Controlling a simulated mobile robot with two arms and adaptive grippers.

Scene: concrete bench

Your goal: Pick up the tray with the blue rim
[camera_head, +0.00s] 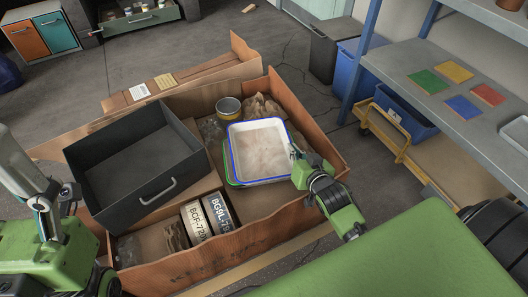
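My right gripper (297,158) is at the right edge of the blue-rimmed tray, at or very near the rim. Its fingertips are small and dark, so I cannot tell whether they are closed on the rim. My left gripper (62,195) is at the far left, beside the dark grey drawer box and away from the trays; its finger opening is unclear.
A shelf with coloured squares (450,85) stands right. Concrete floor is open behind.

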